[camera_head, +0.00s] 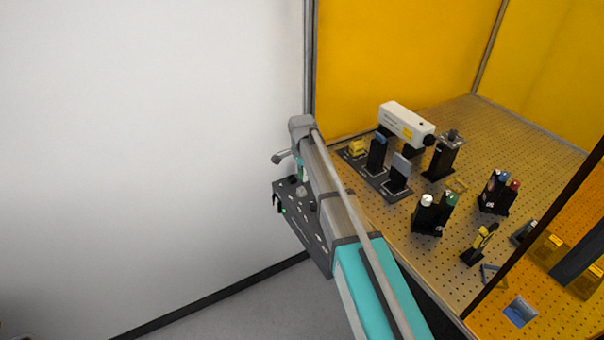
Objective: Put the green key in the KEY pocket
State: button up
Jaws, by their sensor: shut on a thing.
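The dark tray (318,252) with several small pale markings and cut-outs stands left of the board, against the white wall. My arm crosses in front of it and hides much of its right side. My gripper (280,205) seems to be the small black shape at the tray's left edge, partly hidden and very small. A tiny green spot beside it looks like the green key (284,211), shut in the jaws. I cannot make out the key's shape, any pocket label, or whether the key touches the tray.
A perforated board (480,125) on the right carries a white laser box (406,121), dark optic mounts (378,153), capped bottles in black holders (433,214) and a yellow-black tool (481,243). Yellow panels (400,55) enclose it. Floor is clear below the tray.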

jog(key=shift+r+p, duration=0.85)
jog(key=shift+r, duration=0.15)
